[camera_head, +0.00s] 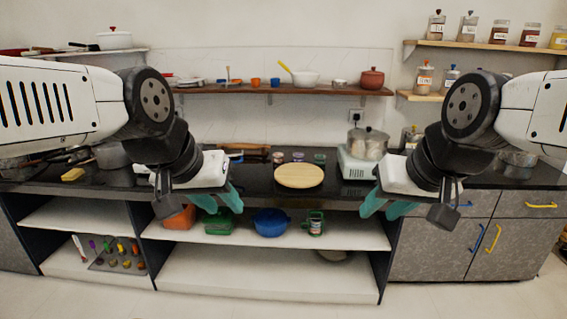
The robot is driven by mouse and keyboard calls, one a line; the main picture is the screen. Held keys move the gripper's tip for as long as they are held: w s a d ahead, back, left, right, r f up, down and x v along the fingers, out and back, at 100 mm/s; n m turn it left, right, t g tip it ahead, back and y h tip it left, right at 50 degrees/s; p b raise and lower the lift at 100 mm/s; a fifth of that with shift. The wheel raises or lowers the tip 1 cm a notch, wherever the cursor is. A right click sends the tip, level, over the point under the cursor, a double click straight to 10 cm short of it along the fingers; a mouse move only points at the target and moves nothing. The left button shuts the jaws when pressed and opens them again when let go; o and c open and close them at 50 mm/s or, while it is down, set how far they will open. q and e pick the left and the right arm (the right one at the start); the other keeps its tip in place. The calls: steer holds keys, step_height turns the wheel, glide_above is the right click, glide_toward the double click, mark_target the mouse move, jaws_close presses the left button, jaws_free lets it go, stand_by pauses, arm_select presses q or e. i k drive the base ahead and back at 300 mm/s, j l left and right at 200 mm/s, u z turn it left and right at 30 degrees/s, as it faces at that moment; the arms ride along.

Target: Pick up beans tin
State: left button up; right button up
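A small green tin-like container (315,223) with a pale label stands upright on the upper shelf under the counter, right of a blue pot (270,222). It may be the beans tin, but its label is too small to read. My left gripper (222,203) is left of it, in front of the counter edge, with its teal fingers apart and nothing between them. My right gripper (386,206) is right of it, also with teal fingers apart and empty. Both grippers are clear of the container.
On the same shelf are a green box (217,224) and an orange container (180,218), partly hidden by my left gripper.

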mark_target(296, 157)
steer(key=i+l, duration=0.3)
steer(key=i, duration=0.2)
steer(key=i+l, duration=0.3)
steer(key=i, duration=0.15)
